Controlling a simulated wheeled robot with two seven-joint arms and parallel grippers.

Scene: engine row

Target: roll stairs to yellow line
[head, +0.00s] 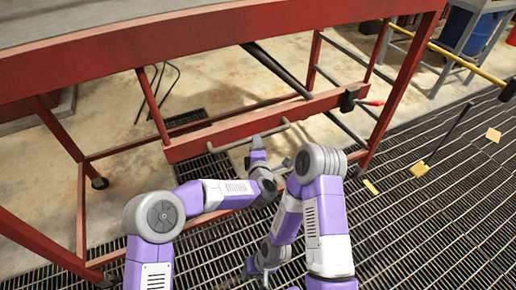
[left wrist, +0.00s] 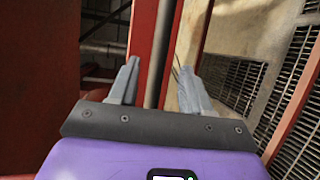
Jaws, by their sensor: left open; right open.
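The stairs are a red metal frame (head: 240,126), seen from close up, with a broad grey top surface (head: 90,22). A thin grey handle bar (head: 230,146) is fixed on a low red crossbeam. My left gripper (head: 257,146) is open at this bar; I cannot tell whether it touches it. In the left wrist view, its two spread fingers (left wrist: 160,85) have a red post (left wrist: 153,60) showing between and beyond them. My right gripper (head: 262,268) is low over the grating, open and holding nothing visible. Yellow patches (head: 370,187) lie on the floor at right; no continuous line is clear.
Dark floor grating (head: 440,220) spreads open to the right. A black lever with a red tip (head: 370,102) sticks out at right. A blue barrel (head: 462,30) stands behind a yellow bar (head: 460,61).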

